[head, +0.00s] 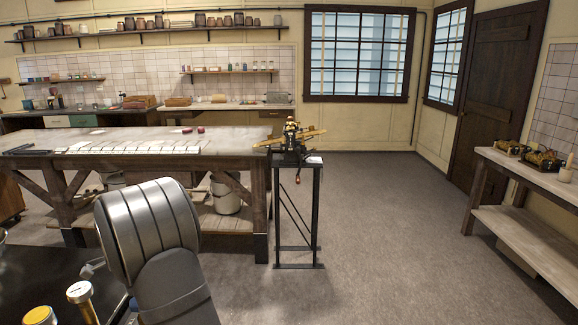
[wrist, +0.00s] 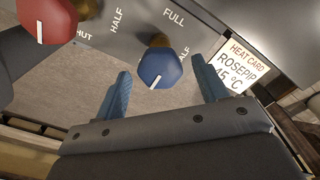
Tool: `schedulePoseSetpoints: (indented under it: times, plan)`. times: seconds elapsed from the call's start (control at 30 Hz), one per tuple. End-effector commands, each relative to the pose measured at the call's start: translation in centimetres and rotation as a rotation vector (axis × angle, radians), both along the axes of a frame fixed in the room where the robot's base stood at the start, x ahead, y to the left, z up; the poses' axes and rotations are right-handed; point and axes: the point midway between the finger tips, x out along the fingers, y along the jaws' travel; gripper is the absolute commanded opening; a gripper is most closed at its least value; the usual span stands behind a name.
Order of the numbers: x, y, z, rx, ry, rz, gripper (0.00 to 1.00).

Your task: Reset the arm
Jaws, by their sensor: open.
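My gripper (wrist: 160,68) shows in the wrist view with its two blue fingers spread apart and nothing held between them. A blue knob (wrist: 162,70) with a white pointer line appears between the fingertips, with a gap on each side; I cannot tell how far beyond them it is. A red knob (wrist: 48,18) with a white line is at the upper left. Both are at a grey panel (wrist: 135,40) lettered SHUT, HALF and FULL. In the head view my arm fills the lower left foreground and my gripper cannot be made out.
A white heat card (wrist: 240,65) reading ROSEPIP and 45 °C is right of the fingers. In the head view, brass-topped parts (head: 80,293) stand on a dark counter at lower left. A brass machine (head: 290,140) sits on a black stand beside a long workbench (head: 130,140). Open floor is right.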

Motion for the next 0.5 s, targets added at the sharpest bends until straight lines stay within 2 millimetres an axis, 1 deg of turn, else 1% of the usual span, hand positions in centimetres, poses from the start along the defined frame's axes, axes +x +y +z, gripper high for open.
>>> schedulePoseSetpoints:
  times: [0.03,0.1,0.5]
  plan:
    - [-0.03,-0.01,-0.86,-0.001,0.001,0.009,0.66]
    - [0.02,0.02,-0.52,0.001,-0.001,0.071,0.66]
    - [0.0,0.0,-0.48,0.0,0.0,0.392,0.66]
